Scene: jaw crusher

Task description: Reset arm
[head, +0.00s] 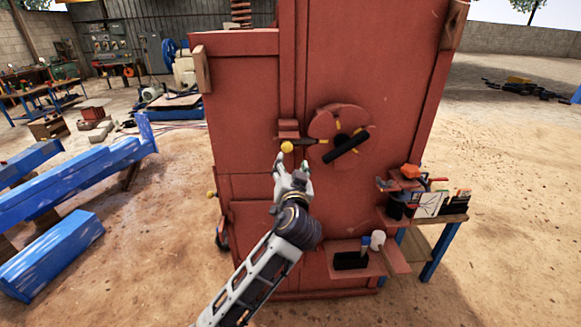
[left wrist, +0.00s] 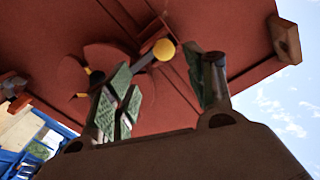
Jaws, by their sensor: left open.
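My left arm reaches up from the bottom of the head view. Its gripper (head: 293,163) is open and empty, just below a yellow ball knob (head: 287,147) on the front of the red jaw crusher (head: 250,110). In the left wrist view the open fingers (left wrist: 160,95) stand apart, with the yellow knob (left wrist: 165,50) on its lever showing beyond and between them. I cannot tell whether any finger touches the knob. A round red hub (head: 340,135) with a black bar sits right of the knob. My right gripper is not in view.
A shelf with tools and an orange item (head: 411,171) stands at the right of the crusher. A lower red shelf (head: 390,258) holds a black box and a white cup. Blue beams (head: 70,190) lie at left. Open sandy ground lies at far right.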

